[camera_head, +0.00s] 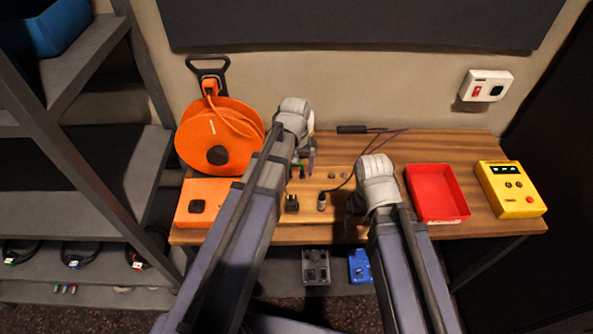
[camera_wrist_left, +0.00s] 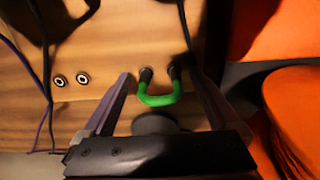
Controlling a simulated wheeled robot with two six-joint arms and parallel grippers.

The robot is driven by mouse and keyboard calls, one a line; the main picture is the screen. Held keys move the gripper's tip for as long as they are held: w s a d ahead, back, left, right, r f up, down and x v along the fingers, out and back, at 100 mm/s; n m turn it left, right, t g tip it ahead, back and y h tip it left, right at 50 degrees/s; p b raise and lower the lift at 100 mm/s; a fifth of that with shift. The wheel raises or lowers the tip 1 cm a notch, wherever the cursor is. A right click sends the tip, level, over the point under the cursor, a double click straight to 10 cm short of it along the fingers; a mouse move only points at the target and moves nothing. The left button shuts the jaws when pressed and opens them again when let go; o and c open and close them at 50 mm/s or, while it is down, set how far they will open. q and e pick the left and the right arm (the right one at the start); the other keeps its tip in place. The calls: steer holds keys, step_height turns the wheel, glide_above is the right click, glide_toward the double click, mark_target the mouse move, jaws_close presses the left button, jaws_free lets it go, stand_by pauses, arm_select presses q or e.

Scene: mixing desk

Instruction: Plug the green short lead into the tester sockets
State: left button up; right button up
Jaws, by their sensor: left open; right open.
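The green short lead (camera_wrist_left: 160,100) is a small U-shaped loop with two black plug ends, at the wooden desk in the left wrist view. In the head view it is a small green spot (camera_head: 302,166), mostly hidden by my left arm. My left gripper (camera_wrist_left: 159,74) is open, with one finger on each side of the lead; I cannot tell whether they touch it. Two round metal-ringed sockets (camera_wrist_left: 71,79) sit in the wood beside it, also in the head view (camera_head: 336,175). My right gripper (camera_head: 354,207) is low over the desk, its fingers largely hidden by its wrist.
A yellow box (camera_head: 510,188) with green lights and a red tray (camera_head: 437,193) stand at the right. An orange cable reel (camera_head: 220,136) stands at the left. A black plug (camera_head: 292,203), a cabled connector (camera_head: 321,202) and thin leads lie near the grippers.

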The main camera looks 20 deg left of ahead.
arm_select(q)
steer(key=shift+c, duration=0.2)
stand_by(0.6)
jaws_close()
stand_by(0.5)
steer(key=shift+r, duration=0.1)
arm_select(e)
steer(key=shift+r, duration=0.15)
arm_select(q)
steer(key=shift+r+p, duration=2.95)
steer(key=shift+p, duration=0.1)
arm_select(e)
steer(key=shift+r, duration=2.9)
